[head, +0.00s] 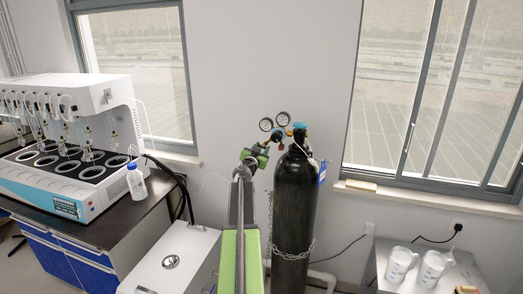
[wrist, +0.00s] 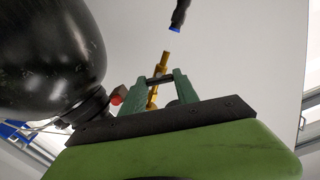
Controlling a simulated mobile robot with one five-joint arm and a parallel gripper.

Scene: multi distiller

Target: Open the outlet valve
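A tall black gas cylinder (head: 294,205) stands against the wall and also fills the upper left of the wrist view (wrist: 45,50). At its top are a brass regulator (head: 290,131), two round gauges (head: 266,125) and a red knob (wrist: 117,95). My gripper (head: 258,151) is left of the regulator, just below the gauges. In the wrist view its two green fingers (wrist: 160,82) stand apart on either side of a brass fitting (wrist: 164,63) with a dark crosspiece (wrist: 160,79). I cannot tell whether they touch it. The outlet valve is hard to make out.
A chain (head: 292,254) wraps the cylinder. A white distiller (head: 65,105) and a bottle (head: 136,182) stand on the left bench. A grey-white box (head: 172,262) stands left of my arm. Two white jugs (head: 400,264) are at the lower right.

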